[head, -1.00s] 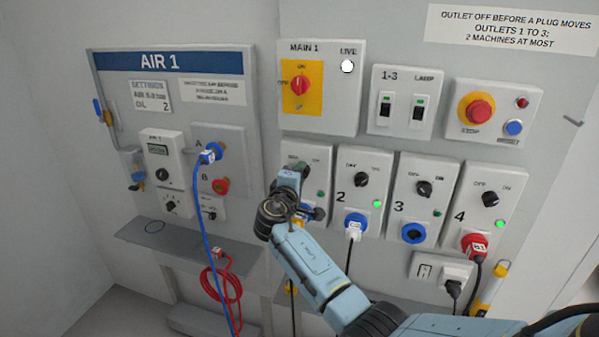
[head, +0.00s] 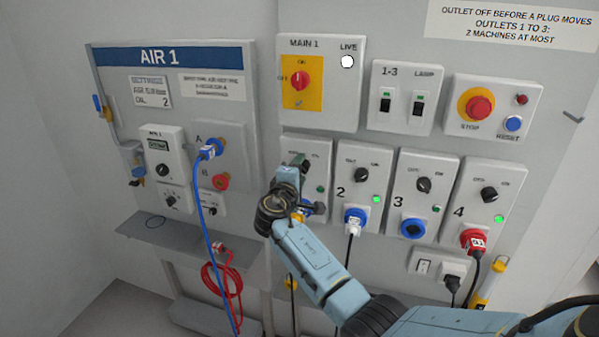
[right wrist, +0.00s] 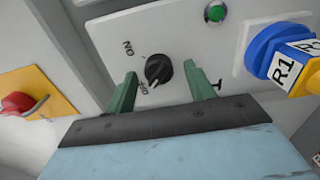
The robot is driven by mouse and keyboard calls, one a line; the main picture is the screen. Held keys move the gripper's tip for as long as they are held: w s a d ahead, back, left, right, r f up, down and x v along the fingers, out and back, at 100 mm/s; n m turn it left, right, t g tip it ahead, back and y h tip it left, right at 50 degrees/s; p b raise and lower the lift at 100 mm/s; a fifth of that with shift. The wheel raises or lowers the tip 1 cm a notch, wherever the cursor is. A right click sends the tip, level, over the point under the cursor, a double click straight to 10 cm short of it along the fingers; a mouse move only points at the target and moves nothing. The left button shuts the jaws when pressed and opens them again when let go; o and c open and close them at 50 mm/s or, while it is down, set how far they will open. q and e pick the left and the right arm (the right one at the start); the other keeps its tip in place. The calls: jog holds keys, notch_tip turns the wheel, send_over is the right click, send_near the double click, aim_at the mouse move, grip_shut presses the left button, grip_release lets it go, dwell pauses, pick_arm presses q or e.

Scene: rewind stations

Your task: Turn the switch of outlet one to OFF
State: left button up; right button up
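Outlet one's panel (head: 317,150) is largely covered by my right arm in the head view. In the right wrist view its black switch knob (right wrist: 158,70) sits between the two green fingers of my right gripper (right wrist: 162,92). The fingers are spread, one on each side, with visible gaps to the knob. The knob's pale mark appears to lie on the side of the OFF label. The right gripper (head: 296,162) is at the panel in the head view. Outlet one's lamp (head: 320,189) looks dark green there. The plug marked R1 (right wrist: 290,70) sits in the blue socket. My left gripper is not in view.
Outlet two (head: 362,180), outlet three (head: 423,185) and outlet four (head: 489,194) stand to the right. The yellow main switch (head: 302,82) is above. The air panel (head: 158,60) with a blue hose (head: 203,210) is left.

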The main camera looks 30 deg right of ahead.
jog(key=v, duration=1.3)
jog(key=shift+s, duration=0.2)
jog(key=shift+w+a+r, duration=0.1)
